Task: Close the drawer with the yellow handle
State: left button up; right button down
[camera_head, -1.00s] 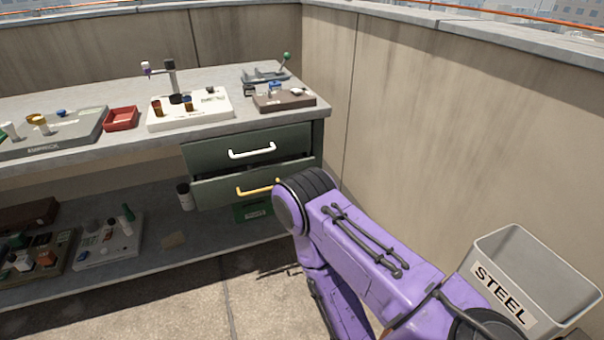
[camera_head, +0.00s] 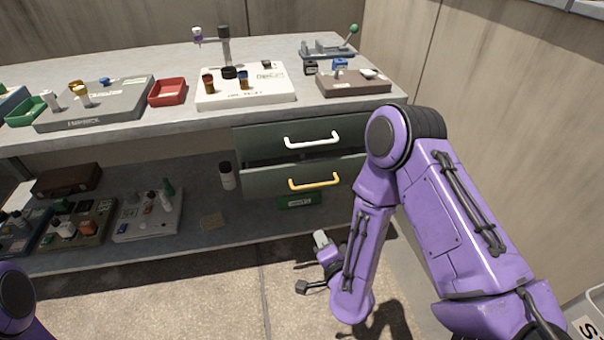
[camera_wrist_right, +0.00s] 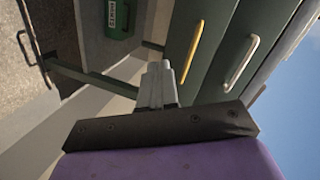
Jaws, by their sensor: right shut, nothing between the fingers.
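The drawer with the yellow handle (camera_head: 260,180) is the lower of two grey-green drawers under the right end of the workbench. It stands out a little, with a dark gap above its front. Its yellow handle (camera_head: 314,181) also shows in the right wrist view (camera_wrist_right: 194,52). My right gripper (camera_head: 320,238) is low over the floor, in front of and below the drawer, apart from it. In the right wrist view its fingers (camera_wrist_right: 159,72) are together and empty, pointing toward the drawer fronts. My right forearm hides the drawer's right end. My left gripper is out of view.
The upper drawer has a white handle (camera_head: 312,140). A green box (camera_head: 300,201) sits below the drawers. Trays and tools cover the benchtop (camera_head: 135,62). A wall (camera_head: 480,90) closes off the right side.

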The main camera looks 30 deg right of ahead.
aim_at(303, 167)
jog(key=w+r+m+t+h, duration=0.2)
jog(key=w+r+m+t, duration=0.1)
jog(key=w+r+m, duration=0.3)
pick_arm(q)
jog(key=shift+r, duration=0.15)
pick_arm(e)
jog(key=shift+n, duration=0.5)
jog(key=x, duration=1.2)
jog(key=shift+s+d+r, duration=0.1)
jog(key=shift+d+r, duration=0.15)
jog(key=shift+r, duration=0.05)
